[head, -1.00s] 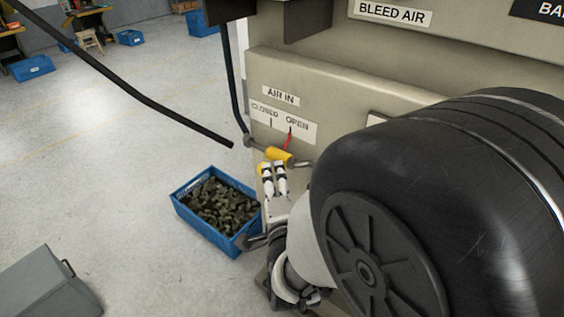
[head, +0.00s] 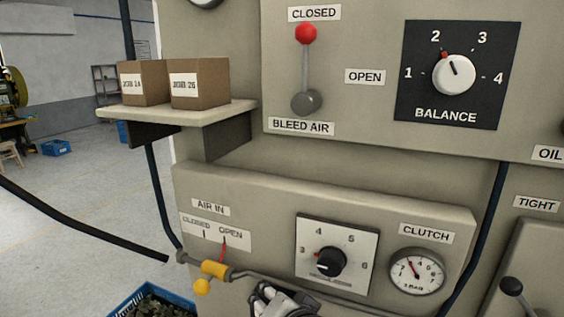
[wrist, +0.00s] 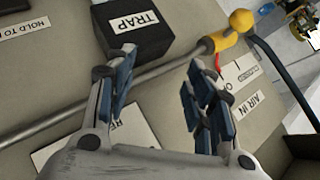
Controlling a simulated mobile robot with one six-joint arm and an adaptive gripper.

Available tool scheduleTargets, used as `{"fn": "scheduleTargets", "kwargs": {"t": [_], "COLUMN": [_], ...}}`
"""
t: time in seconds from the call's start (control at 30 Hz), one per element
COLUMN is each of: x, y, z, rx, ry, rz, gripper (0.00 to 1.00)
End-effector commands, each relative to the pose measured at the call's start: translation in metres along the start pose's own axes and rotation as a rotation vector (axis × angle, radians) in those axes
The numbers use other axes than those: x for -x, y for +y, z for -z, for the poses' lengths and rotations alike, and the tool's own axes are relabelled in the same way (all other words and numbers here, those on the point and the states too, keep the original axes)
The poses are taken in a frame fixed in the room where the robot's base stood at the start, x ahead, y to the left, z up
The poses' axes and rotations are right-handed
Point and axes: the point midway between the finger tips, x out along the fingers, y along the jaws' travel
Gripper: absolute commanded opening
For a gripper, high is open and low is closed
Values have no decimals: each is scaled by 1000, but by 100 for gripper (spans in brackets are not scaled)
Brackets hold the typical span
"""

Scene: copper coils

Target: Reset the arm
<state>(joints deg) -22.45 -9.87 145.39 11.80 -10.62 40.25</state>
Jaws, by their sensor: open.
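My gripper (head: 280,299) shows at the bottom edge of the head view, to the right of the yellow air valve (head: 215,269). Most of my arm is below the picture. In the wrist view my gripper (wrist: 160,62) has its two fingers spread apart with nothing between them. Past the fingers, a grey pipe (wrist: 163,68) runs up to the yellow valve (wrist: 215,42) and its yellow ball end. I cannot tell how close the fingers are to the pipe.
The panel holds the AIR IN plate (head: 215,231), a numbered knob (head: 331,262), a clutch gauge (head: 417,275) and a red-topped lever (head: 306,33). A shelf (head: 200,114) with two boxes juts out at left. A blue crate (head: 124,307) stands below. A black TRAP block (wrist: 133,28) sits beyond the fingers.

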Motion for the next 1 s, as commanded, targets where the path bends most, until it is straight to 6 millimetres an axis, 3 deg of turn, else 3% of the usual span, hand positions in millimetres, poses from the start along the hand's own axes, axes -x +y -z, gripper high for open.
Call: {"fn": "scheduleTargets", "kwargs": {"t": [0.1, 0.3, 0.5, 0.63, 1.0], "x": [47, 132, 189, 202, 202], "y": [36, 101, 140, 148, 149], "z": [14, 7, -10, -15, -16], "rx": [168, 425, 554, 579, 581], "ry": [-66, -230, -363, -398, -403], "rz": [-117, -308, -417, -439, -440], "gripper": [48, 48, 48, 48, 48]}}
